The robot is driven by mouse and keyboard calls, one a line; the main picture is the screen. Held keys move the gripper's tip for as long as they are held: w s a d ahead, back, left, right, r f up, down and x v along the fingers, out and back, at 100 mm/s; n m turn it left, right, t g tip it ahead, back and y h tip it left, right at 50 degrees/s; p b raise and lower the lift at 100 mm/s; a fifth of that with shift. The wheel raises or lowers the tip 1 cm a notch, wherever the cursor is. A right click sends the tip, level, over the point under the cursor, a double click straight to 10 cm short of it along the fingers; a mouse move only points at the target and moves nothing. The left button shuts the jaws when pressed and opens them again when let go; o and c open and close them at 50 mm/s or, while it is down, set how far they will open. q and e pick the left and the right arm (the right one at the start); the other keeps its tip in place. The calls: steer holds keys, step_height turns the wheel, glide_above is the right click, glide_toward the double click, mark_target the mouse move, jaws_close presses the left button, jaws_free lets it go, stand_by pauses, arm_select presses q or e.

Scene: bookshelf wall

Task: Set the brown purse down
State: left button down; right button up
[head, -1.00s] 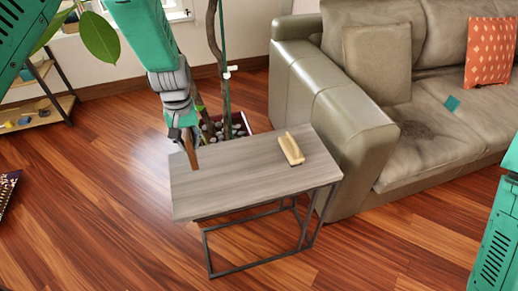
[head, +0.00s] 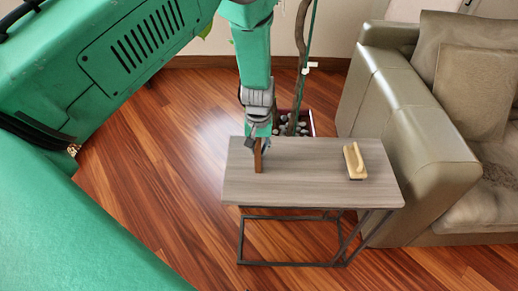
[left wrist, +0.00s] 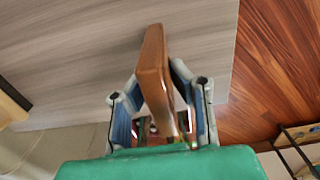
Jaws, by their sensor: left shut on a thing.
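The brown purse (head: 258,156) is a thin, upright brown piece at the tip of my left gripper (head: 258,142). In the left wrist view, the brown purse (left wrist: 154,70) stands between the two fingers of the left gripper (left wrist: 160,112), which are shut on it. The purse is over the left part of the grey wooden side table (head: 310,187). I cannot tell whether its lower edge touches the tabletop. My right gripper is not in view.
A cream, block-like object with a handle (head: 354,161) lies on the table's right part. A leather sofa (head: 415,140) stands close on the right. A planter with stones (head: 293,125) is behind the table. The middle of the tabletop is clear.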

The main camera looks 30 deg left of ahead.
arm_select(q)
steer(key=shift+a+f, duration=0.2)
steer(key=c, duration=1.5)
jaws_free()
steer(key=shift+o, duration=0.2)
steer(key=shift+d, duration=0.1)
steer(key=shift+r, duration=0.1)
